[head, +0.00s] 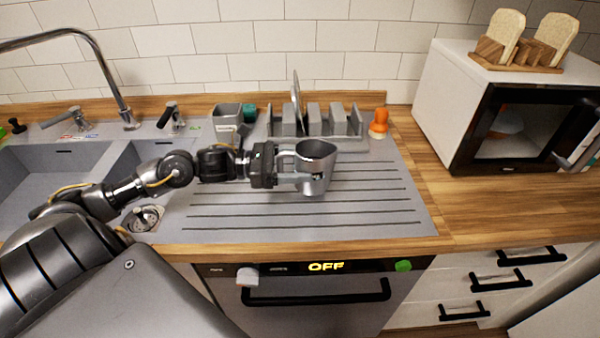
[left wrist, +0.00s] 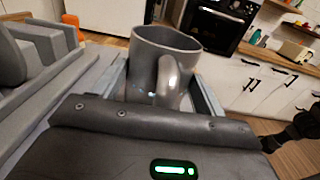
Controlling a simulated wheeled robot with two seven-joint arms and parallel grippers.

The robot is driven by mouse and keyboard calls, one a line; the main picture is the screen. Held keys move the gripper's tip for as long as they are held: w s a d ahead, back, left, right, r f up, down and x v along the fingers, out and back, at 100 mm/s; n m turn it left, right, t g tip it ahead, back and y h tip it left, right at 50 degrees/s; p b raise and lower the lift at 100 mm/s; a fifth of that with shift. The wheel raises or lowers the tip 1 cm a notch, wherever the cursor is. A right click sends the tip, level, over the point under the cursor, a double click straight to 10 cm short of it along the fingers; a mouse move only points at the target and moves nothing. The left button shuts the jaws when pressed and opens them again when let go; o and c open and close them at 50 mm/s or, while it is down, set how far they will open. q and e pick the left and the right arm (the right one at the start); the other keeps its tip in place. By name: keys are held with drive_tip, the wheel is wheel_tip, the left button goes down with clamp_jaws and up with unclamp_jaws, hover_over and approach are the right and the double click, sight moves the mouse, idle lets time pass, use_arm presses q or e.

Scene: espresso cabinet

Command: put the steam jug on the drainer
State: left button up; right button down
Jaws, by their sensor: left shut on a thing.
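The steam jug (head: 316,162) is a grey metal jug with a handle. My left gripper (head: 300,181) is shut on it, and the jug is upright over the ribbed drainer (head: 380,205). In the left wrist view the jug (left wrist: 150,60) sits between the fingers of the left gripper (left wrist: 168,92), with its handle facing the camera. I cannot tell whether the jug's bottom touches the drainer. My right gripper is not in view.
A grey rack (head: 340,122) stands at the drainer's back, with a grey container (head: 228,118) left of it and an orange item (head: 379,123) right of it. The sink (head: 50,185) is at left. A white microwave (head: 470,110) stands at right. The drainer's front right is clear.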

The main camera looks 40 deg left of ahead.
use_arm(q)
drive_tip(key=shift+w+f, duration=0.1)
wheel_tip(320, 180, down, 3)
drive_tip(key=shift+w+d+p, duration=0.15)
drive_tip(key=shift+p, duration=0.65)
drive_tip(key=shift+f, duration=0.2)
drive_tip(key=shift+f, duration=0.1)
drive_tip(key=shift+f+b, duration=0.1)
drive_tip(key=shift+b, duration=0.2)
drive_tip(key=o, duration=1.1)
